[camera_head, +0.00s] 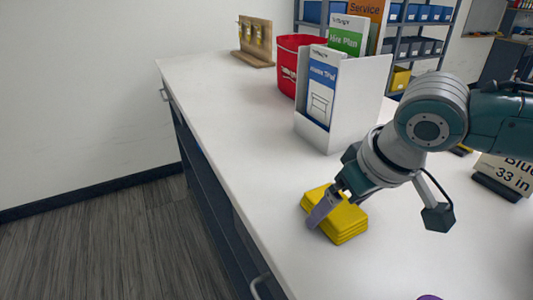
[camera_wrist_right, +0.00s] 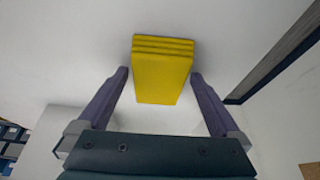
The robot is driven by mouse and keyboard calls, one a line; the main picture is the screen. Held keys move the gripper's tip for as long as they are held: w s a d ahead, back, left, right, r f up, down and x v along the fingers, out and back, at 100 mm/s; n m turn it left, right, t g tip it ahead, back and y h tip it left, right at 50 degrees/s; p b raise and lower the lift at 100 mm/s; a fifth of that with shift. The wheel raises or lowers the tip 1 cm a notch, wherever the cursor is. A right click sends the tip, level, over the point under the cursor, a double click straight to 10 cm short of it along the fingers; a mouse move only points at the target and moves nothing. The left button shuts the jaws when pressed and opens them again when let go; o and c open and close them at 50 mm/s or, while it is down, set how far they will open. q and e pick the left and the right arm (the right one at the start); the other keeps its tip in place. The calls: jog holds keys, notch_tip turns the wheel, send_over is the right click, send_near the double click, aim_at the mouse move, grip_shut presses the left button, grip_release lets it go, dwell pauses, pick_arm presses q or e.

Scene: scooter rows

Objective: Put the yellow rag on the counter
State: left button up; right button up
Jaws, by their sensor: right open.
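The yellow rag (camera_head: 345,222) is a folded stack lying flat on the white counter (camera_head: 237,120), near its left edge. My right gripper (camera_head: 318,212) is at the rag from above, with one purple finger along its left side. In the right wrist view the rag (camera_wrist_right: 162,75) sits between the two open fingertips of the gripper (camera_wrist_right: 160,75), with a gap on each side. My left gripper is not in view.
A white brochure holder (camera_head: 357,100) and a red bin (camera_head: 287,65) stand behind the rag. A wooden stand with hooks (camera_head: 255,42) is at the far end. A sign (camera_head: 506,172) stands at the right. The counter's left part is clear.

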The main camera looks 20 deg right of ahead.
jog(key=p+v, duration=0.3)
jog(key=v, duration=0.8)
jog(key=s+a+f+n+y, duration=0.2)
jog(key=s+a+f, duration=0.1)
jog(key=s+a, duration=0.55)
jog(key=s, duration=0.2)
jog(key=s+d+h, duration=0.1)
jog(key=s, duration=0.1)
jog(key=s+f+m+g+h, duration=0.1)
jog(key=s, duration=0.2)
jog(key=shift+d+f, duration=0.1)
jog(key=shift+d, duration=0.3)
